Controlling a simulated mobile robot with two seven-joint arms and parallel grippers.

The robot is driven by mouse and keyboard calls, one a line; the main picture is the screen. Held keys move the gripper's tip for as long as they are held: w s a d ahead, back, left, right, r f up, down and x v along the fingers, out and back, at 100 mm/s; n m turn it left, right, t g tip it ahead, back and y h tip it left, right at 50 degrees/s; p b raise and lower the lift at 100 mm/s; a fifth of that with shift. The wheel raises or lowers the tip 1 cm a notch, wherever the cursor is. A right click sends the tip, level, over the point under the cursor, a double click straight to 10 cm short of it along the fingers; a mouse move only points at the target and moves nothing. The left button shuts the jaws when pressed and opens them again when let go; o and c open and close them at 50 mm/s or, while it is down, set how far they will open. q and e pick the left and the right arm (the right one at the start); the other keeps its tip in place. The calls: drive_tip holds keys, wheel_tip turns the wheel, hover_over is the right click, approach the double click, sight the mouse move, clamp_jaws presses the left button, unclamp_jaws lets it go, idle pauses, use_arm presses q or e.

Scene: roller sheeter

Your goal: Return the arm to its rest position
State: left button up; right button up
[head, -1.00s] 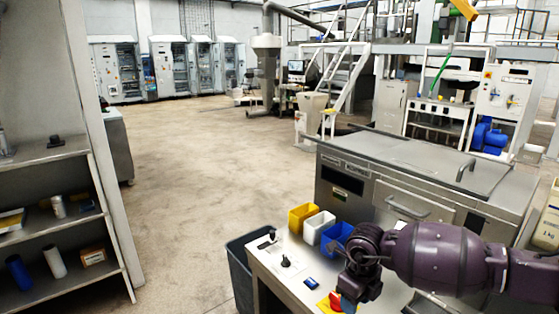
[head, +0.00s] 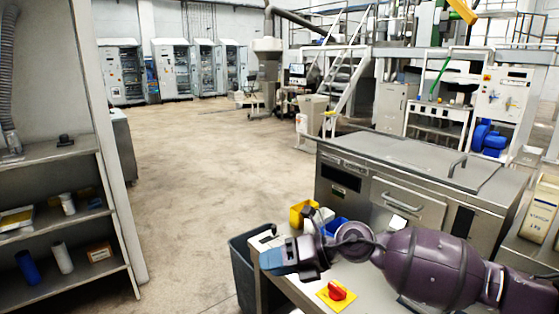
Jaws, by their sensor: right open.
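My right arm comes in from the lower right in the head view, a dark purple arm reaching left over a light-topped control table (head: 366,285). My right gripper (head: 272,262) is at its left end, above the table's left part. It is open, and I see nothing held in it. My left gripper is not in view.
A red knob on a yellow plate (head: 337,291) is on the table in front of the arm. A yellow bin (head: 299,212) and a blue bin (head: 335,227) stand behind it. A dark waste bin (head: 243,268) is left of the table. A steel cabinet (head: 400,185) stands behind. The left floor is clear.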

drive_tip(key=w+d+r+m+t+y, duration=0.1)
drive_tip(key=d+r+m+t+y, duration=0.25)
drive_tip(key=m+t, duration=1)
drive_tip(key=s+d+f+m+t+h, duration=0.2)
drive_tip(key=d+f+m+h, duration=0.85)
drive_tip(key=m, duration=0.65)
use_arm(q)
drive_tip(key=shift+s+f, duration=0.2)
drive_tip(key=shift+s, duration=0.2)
use_arm(e)
drive_tip(key=s+d+f+m+g+h, duration=0.2)
drive_tip(key=s+d+f+m, duration=0.3)
drive_tip(key=s+f, duration=0.6)
drive_tip(key=s+d+f+m+g+h, duration=0.3)
drive_tip(key=s+d+f, duration=0.6)
drive_tip(key=s, duration=0.5)
wheel_tip(320, 180, down, 3)
drive_tip(key=shift+d+r+m+h, duration=0.15)
drive_tip(key=shift+d+m+h, duration=0.15)
drive_tip(key=shift+m+h, duration=0.7)
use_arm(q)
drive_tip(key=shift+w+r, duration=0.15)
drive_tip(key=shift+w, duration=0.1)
